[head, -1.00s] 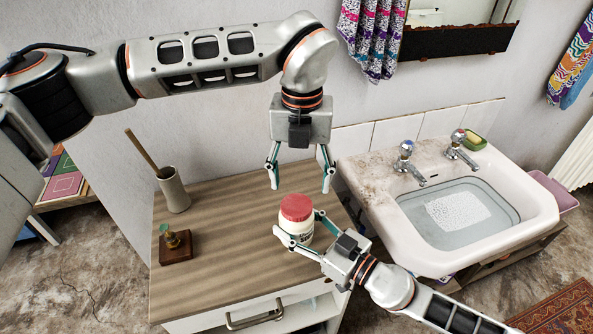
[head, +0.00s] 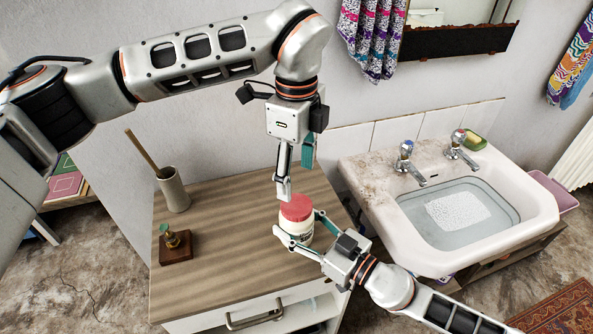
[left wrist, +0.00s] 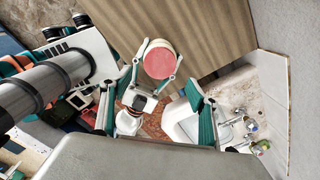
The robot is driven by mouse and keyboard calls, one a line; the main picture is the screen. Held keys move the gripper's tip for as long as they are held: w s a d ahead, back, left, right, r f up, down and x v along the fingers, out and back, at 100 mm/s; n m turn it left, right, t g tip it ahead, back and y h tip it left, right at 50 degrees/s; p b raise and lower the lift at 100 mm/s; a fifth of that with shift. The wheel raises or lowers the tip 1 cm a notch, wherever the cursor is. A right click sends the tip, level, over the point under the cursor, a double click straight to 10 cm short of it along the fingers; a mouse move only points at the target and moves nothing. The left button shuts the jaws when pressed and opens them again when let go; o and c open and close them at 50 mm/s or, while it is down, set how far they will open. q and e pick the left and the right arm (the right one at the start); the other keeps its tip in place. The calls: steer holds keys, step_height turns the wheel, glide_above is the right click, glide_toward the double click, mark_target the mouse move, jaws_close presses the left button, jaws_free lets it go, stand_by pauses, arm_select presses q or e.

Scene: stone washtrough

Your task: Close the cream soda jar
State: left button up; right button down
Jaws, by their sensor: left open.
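The lid also shows in the left wrist view (left wrist: 160,62). My right gripper (head: 299,228) reaches in from the lower right, with a finger on each side of the jar body, shut on it. My left gripper (head: 295,183) points down above the lid, open and empty, with one finger nearer the head camera than the other. The jar's lower front is partly hidden by the right gripper.
A cup with a wooden-handled brush (head: 174,190) and a small wooden block with a brass piece (head: 175,245) stand on the left of the cabinet top (head: 225,222). A washbasin (head: 380,195) with taps is at the right. The middle of the cabinet top is clear.

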mark_target(297, 204)
arm_select(q)
steer(key=shift+f, duration=4)
